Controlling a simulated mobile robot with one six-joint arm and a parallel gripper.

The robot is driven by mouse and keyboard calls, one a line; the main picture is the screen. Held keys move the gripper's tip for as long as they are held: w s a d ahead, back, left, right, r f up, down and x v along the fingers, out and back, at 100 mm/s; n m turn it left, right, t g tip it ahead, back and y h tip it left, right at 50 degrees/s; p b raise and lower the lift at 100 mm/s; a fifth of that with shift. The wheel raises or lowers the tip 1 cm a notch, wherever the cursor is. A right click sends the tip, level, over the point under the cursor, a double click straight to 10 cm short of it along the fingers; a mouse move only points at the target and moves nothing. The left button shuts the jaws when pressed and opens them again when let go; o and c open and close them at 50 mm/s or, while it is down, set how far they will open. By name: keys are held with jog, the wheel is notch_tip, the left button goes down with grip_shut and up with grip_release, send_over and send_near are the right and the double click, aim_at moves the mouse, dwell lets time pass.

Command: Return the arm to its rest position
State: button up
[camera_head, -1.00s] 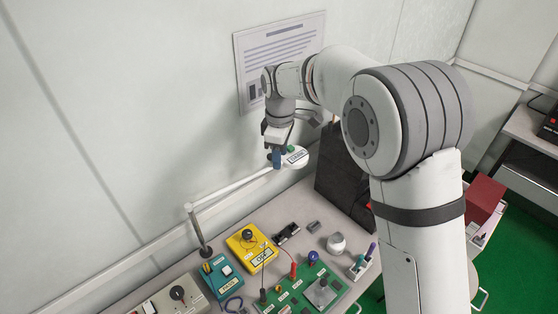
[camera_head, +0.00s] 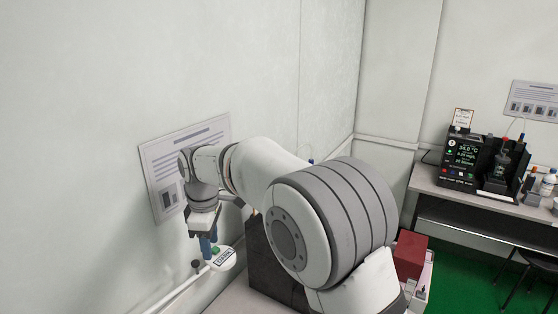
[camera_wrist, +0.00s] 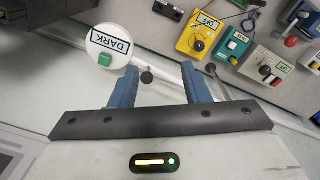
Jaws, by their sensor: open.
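My gripper (camera_head: 207,247) is held up in front of the wall, with my arm stretched out to it. In the wrist view its two blue fingers (camera_wrist: 161,88) stand apart with nothing between them. A round white lamp head labelled DARK (camera_head: 224,259), with a green button, is close beside the fingers. It also shows in the wrist view (camera_wrist: 122,50), left of the fingers; I cannot tell whether they touch it.
A dark box (camera_head: 268,262) stands behind my arm. In the wrist view a yellow tester (camera_wrist: 200,38) and a teal tester (camera_wrist: 232,46) lie on the bench. A red box (camera_head: 410,252) is at the right. A side bench (camera_head: 470,198) holds a black instrument (camera_head: 460,158). Green floor is open.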

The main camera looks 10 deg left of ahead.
jog(key=s+d+r+m, duration=0.2)
jog(key=d+m, duration=0.1)
jog(key=d, duration=0.4)
jog(key=s+d+r+m+t, duration=0.1)
jog(key=d+r+m, duration=0.15)
jog(key=d, duration=0.55)
jog(key=s+d+r+m, duration=0.1)
jog(key=s+d+m, duration=0.15)
jog(key=d, duration=0.45)
jog(key=s+d+f+m+t, duration=0.2)
jog(key=s+d+f+m, duration=0.2)
jog(key=s+d+m, duration=0.6)
jog(key=s+d, duration=0.4)
jog(key=d, duration=0.1)
jog(key=shift+s+d+m, duration=0.15)
jog(key=shift+s+m, duration=0.15)
jog(key=shift+s, duration=0.05)
